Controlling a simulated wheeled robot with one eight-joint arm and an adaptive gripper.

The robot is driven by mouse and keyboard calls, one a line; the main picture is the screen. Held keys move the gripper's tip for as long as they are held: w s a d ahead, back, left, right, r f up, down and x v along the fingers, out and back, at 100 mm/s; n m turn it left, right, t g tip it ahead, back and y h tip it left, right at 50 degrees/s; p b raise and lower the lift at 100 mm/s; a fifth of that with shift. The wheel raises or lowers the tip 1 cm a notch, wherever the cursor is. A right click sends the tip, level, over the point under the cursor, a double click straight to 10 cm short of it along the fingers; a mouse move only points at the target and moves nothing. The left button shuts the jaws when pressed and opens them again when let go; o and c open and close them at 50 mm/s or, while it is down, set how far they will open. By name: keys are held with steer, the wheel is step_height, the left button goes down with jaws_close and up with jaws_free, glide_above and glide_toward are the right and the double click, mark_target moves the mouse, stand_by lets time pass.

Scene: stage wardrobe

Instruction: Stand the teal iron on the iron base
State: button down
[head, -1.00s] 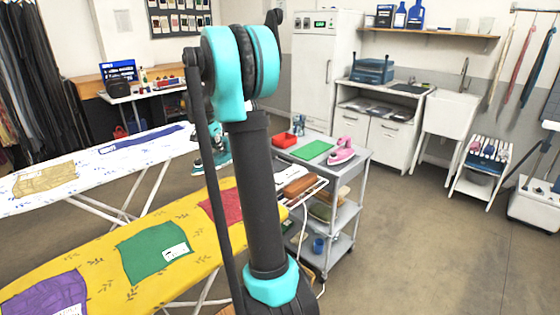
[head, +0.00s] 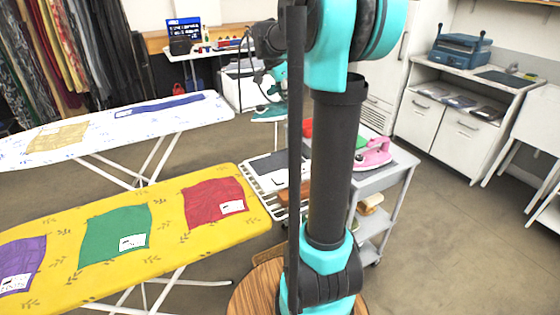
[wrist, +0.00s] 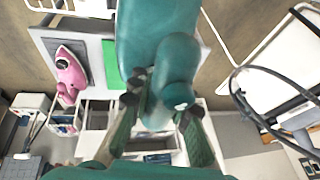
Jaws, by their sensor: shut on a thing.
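The teal iron (head: 268,113) hangs in the air beyond the far end of the yellow ironing board, its soleplate facing roughly down. My gripper (head: 268,72) is above it, partly hidden behind my arm. In the wrist view the iron (wrist: 158,40) fills the upper middle, and my gripper (wrist: 162,112) is shut on its handle. A white unit with a grey top, which looks like the iron base (head: 277,166), lies on the wire rack at the board's right end. The iron is above and beyond it, apart from it. My arm hides the rack's right side.
The yellow ironing board (head: 120,235) carries purple, green and red cloths. A round wooden stool (head: 262,290) stands near. A dark cable (wrist: 240,95) loops at right.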

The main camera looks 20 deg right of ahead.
mark_target(277, 117)
steer(key=shift+s+d+r, duration=0.15)
steer(key=shift+s+r, duration=0.55)
steer(key=shift+s, duration=0.2)
step_height(277, 117, down, 20)
steer(key=shift+s+r, duration=0.1)
steer(key=shift+r, duration=0.1)
steer(key=c, duration=1.9)
jaws_free()
steer(key=shift+f, duration=0.15)
steer(key=shift+c, duration=0.2)
steer(key=o, duration=0.5)
steer(key=v, duration=1.2)
steer(key=shift+r, duration=0.2)
